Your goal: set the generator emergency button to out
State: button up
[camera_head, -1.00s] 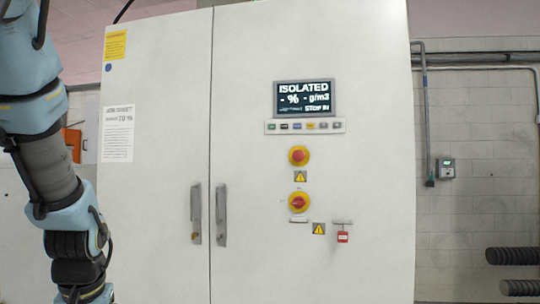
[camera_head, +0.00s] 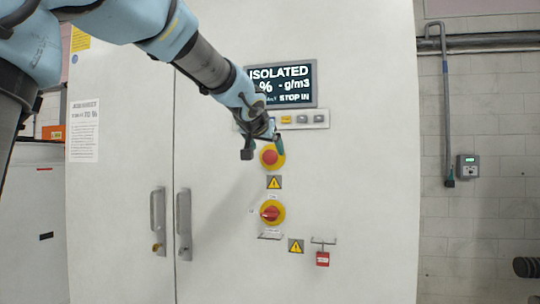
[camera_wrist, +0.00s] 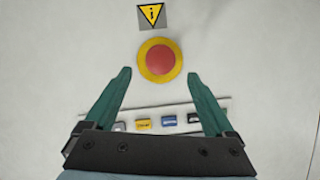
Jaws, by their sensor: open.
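The emergency button (camera_head: 269,157) is a red round head on a yellow ring, on the white cabinet front below the display. In the wrist view the button (camera_wrist: 160,60) shows whole, just beyond and between the fingertips. My gripper (camera_head: 264,150) is in front of the panel at the button's upper edge. In the wrist view my gripper (camera_wrist: 158,76) has its two green fingers apart with nothing between them. I cannot tell how far the tips are from the panel. The display (camera_head: 290,88) reads "ISOLATED" and "STOP IN", and my arm covers its left part.
A red rotary switch (camera_head: 271,212) on a yellow plate is below the button. A warning label (camera_head: 274,182) lies between them. A red padlock tag (camera_head: 322,258) hangs lower right. A button strip (camera_head: 312,119) is partly behind my wrist. Door handles (camera_head: 183,225) stand out at left.

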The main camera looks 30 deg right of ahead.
aim_at(269, 155)
jog(key=p+x, duration=0.1)
jog(key=x, duration=0.6)
jog(key=shift+a, duration=0.1)
grip_shut()
dwell(0.6)
